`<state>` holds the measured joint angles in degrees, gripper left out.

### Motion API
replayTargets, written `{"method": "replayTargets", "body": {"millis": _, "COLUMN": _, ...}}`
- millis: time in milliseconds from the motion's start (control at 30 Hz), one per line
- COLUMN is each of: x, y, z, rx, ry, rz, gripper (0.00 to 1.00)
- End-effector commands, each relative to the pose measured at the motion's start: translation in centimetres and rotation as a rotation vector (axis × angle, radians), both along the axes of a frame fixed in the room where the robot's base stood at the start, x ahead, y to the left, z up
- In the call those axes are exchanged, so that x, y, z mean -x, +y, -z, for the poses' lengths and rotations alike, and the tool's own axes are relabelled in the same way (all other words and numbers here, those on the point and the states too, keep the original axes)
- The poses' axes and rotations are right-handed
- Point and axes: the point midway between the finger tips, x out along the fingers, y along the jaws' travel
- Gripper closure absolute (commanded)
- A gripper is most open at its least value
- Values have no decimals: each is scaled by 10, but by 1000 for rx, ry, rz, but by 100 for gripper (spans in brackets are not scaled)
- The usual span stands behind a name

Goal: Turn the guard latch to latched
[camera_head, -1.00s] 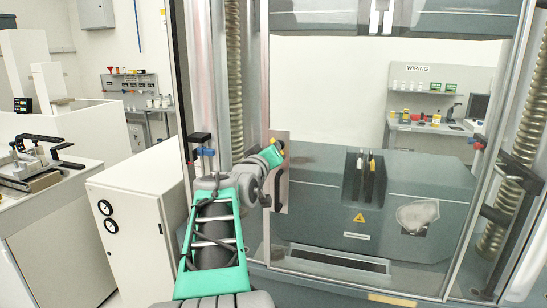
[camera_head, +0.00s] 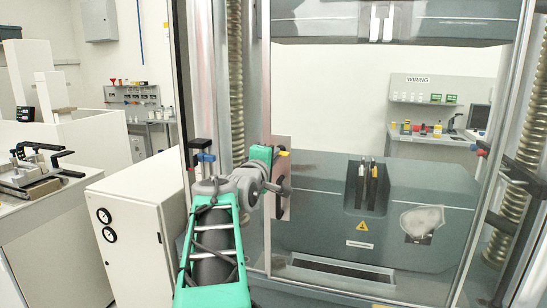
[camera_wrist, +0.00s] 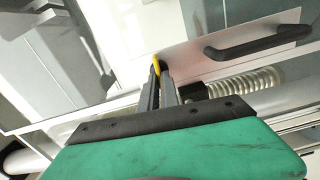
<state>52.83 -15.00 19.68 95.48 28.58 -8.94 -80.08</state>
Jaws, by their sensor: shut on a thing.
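The guard latch shows as a small yellow-tipped part (camera_wrist: 155,61) at the edge of the light door plate in the wrist view. In the head view its yellow tip (camera_head: 284,153) shows at the top of the plate. My gripper (camera_wrist: 161,70) is shut on the latch, with its narrow fingers close together at it. In the head view my gripper (camera_head: 276,154) is at the plate's upper part. The fingers hide most of the latch, so I cannot tell its exact angle.
The clear guard door (camera_head: 340,120) stands in front of the testing machine. A black door handle (camera_wrist: 255,42) is fixed to the plate beside the latch. A metal door post and a ribbed column (camera_wrist: 232,87) are close by. A white cabinet (camera_head: 135,235) stands at left.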

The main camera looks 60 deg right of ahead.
Motion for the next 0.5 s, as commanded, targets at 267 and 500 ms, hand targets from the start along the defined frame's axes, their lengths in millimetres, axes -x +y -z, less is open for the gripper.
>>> {"method": "replayTargets", "body": {"millis": 267, "x": 0, "y": 0, "z": 1, "rx": 14, "ry": 88, "rz": -1, "gripper": 100}}
{"method": "replayTargets", "body": {"millis": 500, "x": 0, "y": 0, "z": 1, "rx": 17, "ry": 105, "rz": -1, "gripper": 100}}
